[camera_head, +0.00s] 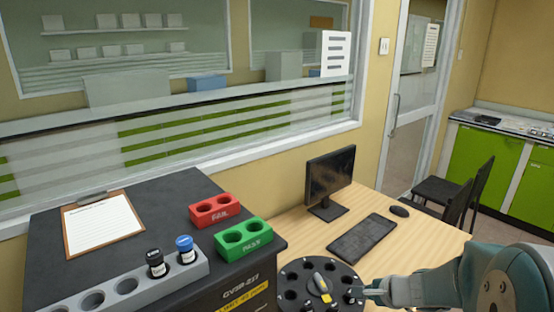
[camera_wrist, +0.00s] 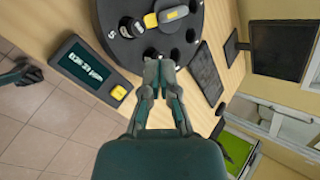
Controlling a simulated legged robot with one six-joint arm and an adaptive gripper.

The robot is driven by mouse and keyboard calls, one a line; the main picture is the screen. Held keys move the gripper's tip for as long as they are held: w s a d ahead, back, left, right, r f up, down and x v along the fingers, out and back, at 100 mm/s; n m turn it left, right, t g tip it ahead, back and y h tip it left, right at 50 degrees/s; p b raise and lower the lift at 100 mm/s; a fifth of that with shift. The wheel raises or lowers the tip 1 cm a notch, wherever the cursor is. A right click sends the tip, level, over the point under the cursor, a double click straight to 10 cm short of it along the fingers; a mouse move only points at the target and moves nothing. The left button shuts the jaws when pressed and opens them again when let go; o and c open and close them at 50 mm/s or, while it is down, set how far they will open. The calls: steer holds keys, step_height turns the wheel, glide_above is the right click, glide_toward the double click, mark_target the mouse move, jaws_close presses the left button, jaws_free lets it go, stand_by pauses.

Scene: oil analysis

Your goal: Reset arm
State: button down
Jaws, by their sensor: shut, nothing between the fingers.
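My arm reaches in from the lower right in the head view, and my gripper (camera_head: 368,291) is beside the round black carousel (camera_head: 290,276). In the wrist view my gripper (camera_wrist: 159,62) is shut with nothing between its fingers, its tips by the rim of the carousel (camera_wrist: 112,45). The carousel has several round holes, and a grey and yellow piece (camera_wrist: 166,16) sits on its top. A few small vials appear in it, partly hidden at the bottom edge of the head view.
A dark machine top bears a clipboard (camera_head: 103,222), a grey vial rack (camera_head: 125,286) with two vials, a red block (camera_head: 214,210) and a green block (camera_head: 243,238). A monitor (camera_head: 330,177), keyboard (camera_head: 362,237) and mouse (camera_head: 399,211) stand on the wooden desk. A handheld panel (camera_wrist: 90,71) lies near the carousel.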

steer(key=s+a+r+n+g, duration=0.2)
steer(key=s+a+r+n, duration=0.65)
steer(key=s, duration=0.25)
steer(key=s+d+r+n+h, duration=0.1)
steer(key=s+r+n+h, duration=0.1)
steer(key=s, duration=0.3)
steer(key=s+d+r+n+h, duration=0.1)
steer(key=s+r+n+h, duration=0.2)
steer(key=s+n, duration=0.2)
steer(key=shift+s+d, duration=0.3)
steer(key=shift+s, duration=0.35)
steer(key=shift+n, duration=0.25)
